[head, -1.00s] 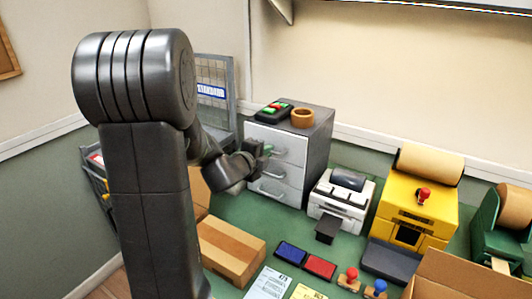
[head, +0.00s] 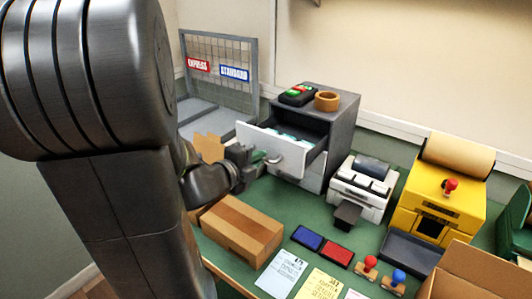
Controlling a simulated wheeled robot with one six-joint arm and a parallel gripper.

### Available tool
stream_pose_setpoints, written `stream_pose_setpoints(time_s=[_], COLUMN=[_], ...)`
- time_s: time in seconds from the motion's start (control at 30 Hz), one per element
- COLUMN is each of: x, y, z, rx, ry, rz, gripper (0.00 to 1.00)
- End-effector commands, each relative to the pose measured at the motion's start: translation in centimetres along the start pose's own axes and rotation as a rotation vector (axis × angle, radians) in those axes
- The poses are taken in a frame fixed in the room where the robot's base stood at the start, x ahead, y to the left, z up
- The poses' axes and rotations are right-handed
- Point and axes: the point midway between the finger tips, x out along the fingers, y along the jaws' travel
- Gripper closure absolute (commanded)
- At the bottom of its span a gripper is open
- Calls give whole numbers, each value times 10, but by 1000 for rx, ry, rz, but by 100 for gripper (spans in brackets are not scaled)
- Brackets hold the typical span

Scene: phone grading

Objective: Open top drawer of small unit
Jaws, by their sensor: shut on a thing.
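The small drawer unit (head: 342,128) is a grey cabinet with pale drawer fronts, standing at the back of the green table. Its top drawer (head: 272,146) is pulled well out toward me, and its dark inside shows with some pale green items in it. My gripper (head: 258,158) is shut on the drawer's handle (head: 274,160), at the front of the top drawer. My wrist partly hides the fingertips. The lower drawer front (head: 314,178) shows below and is closed.
A cardboard box (head: 240,228) lies in front. A white printer (head: 362,187) and a yellow machine (head: 442,195) stand right. A wire rack (head: 217,65) stands behind left.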

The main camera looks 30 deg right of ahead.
Motion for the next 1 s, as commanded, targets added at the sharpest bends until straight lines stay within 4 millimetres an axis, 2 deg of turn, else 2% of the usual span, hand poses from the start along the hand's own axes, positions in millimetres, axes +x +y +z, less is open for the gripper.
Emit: stream_pose_setpoints(time_s=[0.17,0.47,0.5,0.6,0.87,1.0], x=[-7,-7,-7,-7,-7,-15], y=[2,2,2,2,1,1], z=[0,0,0,0,0,1], rx=[0,0,0,0,0,1], ry=[0,1,1,1,0,-3], rz=[0,0,0,0,0,-2], gripper=[100,100,87,71,71,71])
